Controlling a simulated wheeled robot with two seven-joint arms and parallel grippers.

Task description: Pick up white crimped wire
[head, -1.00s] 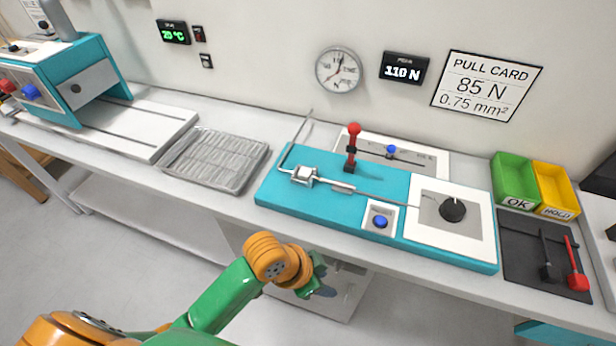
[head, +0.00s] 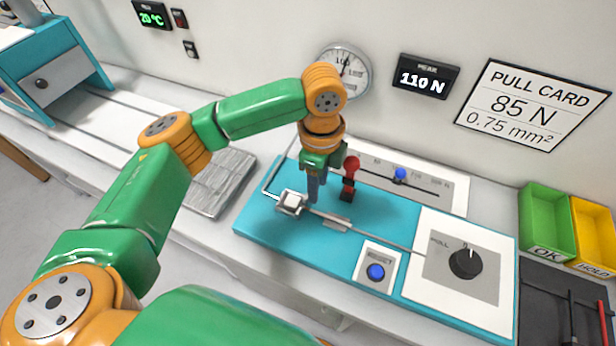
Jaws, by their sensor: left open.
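The teal pull tester (head: 270,232) lies on the bench. A thin pale grey-white wire (head: 385,240) runs across it from a small metal clamp block (head: 291,203) toward the dial panel. A short metal sleeve lies along this line just right of the block. A thin bent piece (head: 267,182) leads up from the block's left and is partly hidden by my left arm. My left gripper (head: 313,192) is open, pointing down just behind and right of the block, close to the wire. Its fingers overlap in this view, and I cannot tell whether they touch the wire. My right gripper is out of view.
A red-knobbed lever (head: 350,180) stands close to the right of my left gripper. A blue reset button (head: 376,272) and a black dial (head: 466,262) are on the tester. A ribbed metal tray (head: 218,185) is left; green (head: 547,222) and yellow (head: 594,232) bins are right.

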